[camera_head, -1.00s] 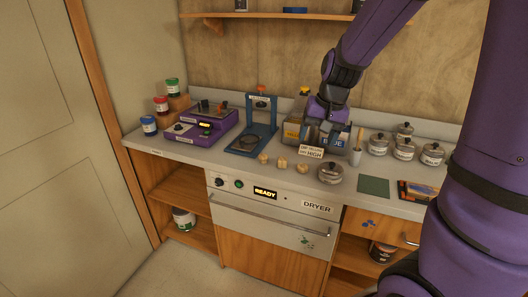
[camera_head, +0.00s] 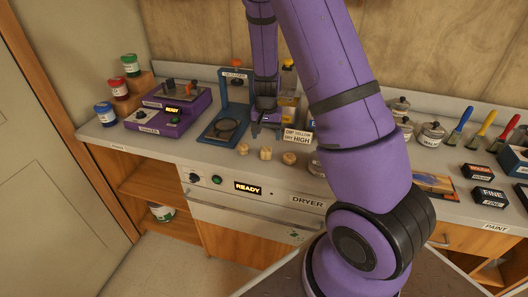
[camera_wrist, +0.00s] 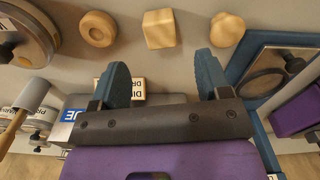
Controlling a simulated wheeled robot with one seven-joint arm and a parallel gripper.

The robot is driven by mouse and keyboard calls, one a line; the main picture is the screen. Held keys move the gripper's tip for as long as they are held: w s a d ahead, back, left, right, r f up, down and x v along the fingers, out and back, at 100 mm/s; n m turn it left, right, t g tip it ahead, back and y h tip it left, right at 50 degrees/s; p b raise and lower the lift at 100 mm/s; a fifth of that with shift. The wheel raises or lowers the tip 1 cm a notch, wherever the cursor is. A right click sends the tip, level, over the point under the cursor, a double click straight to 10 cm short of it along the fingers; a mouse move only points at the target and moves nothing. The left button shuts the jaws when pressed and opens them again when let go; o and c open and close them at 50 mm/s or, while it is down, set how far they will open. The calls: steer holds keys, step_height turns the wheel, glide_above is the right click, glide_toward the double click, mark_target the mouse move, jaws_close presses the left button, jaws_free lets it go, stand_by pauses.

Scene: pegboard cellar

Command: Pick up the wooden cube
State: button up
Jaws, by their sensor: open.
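The wooden cube (camera_head: 266,153) is the middle one of three small wooden pieces in a row near the counter's front edge. In the wrist view the cube (camera_wrist: 160,28) shows at the top, between a ring-shaped piece (camera_wrist: 98,29) and a knob-shaped piece (camera_wrist: 227,29). My gripper (camera_head: 266,131) points down over the counter, just behind the row of pieces. In the wrist view its blue fingers (camera_wrist: 163,72) are apart with nothing held between them. The cube lies beyond the fingertips, roughly in line with the gap, and is not touched.
A small sign (camera_head: 297,136) stands close to the right of my gripper. The blue framed press (camera_head: 228,112) stands to the left, with the purple device (camera_head: 168,115) beyond it. The dryer front (camera_head: 250,205) is below the counter. My arm hides part of the counter's right side.

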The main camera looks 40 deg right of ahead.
mark_target(266, 149)
steer(key=shift+f, duration=3.65)
steer(key=c, duration=1)
steer(key=shift+r, duration=0.1)
